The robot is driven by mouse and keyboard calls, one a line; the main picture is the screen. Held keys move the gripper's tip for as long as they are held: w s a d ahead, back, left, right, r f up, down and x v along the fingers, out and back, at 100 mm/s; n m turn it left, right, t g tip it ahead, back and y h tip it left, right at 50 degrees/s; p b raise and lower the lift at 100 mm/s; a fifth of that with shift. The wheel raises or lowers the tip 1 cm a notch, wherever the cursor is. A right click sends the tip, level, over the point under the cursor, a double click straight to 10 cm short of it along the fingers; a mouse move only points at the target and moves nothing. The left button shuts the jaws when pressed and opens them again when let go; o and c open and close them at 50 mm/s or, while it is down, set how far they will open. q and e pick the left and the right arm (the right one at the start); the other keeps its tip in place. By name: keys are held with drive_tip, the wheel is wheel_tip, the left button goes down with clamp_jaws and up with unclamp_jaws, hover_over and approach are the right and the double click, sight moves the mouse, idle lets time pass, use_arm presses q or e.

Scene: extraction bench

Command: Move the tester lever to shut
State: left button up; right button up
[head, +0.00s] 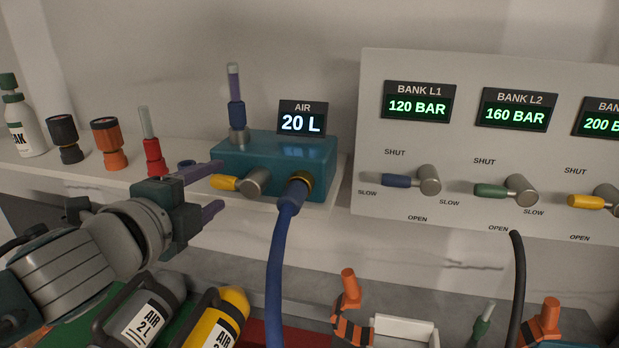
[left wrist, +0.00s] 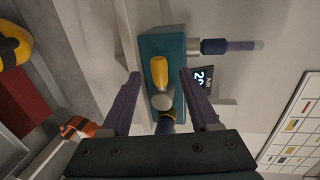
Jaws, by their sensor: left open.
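The tester is a teal box (head: 290,152) on the shelf, with an AIR display (head: 302,118) reading 20 L. Its lever has a yellow handle (head: 224,183) on a grey round hub (head: 256,182), and the handle points left in the head view. My left gripper (head: 217,187) is open, with its purple fingers around the handle's end. In the left wrist view the yellow handle (left wrist: 159,72) lies between the two spread fingers, apart from both. The teal box (left wrist: 150,45) shows behind it. My right gripper is not in view.
A blue hose (head: 279,265) hangs from the tester's front. A white panel (head: 450,70) with several levers stands to the right. A red-based tube (head: 153,157) and an orange knob (head: 107,143) stand left. Black and yellow air cylinders (head: 240,300) lie below my left arm.

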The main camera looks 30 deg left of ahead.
use_arm(q)
drive_tip(key=v, duration=0.8)
drive_tip(key=shift+s+b, duration=0.3)
drive_tip(key=shift+b, duration=0.15)
drive_tip(key=shift+r, duration=0.1)
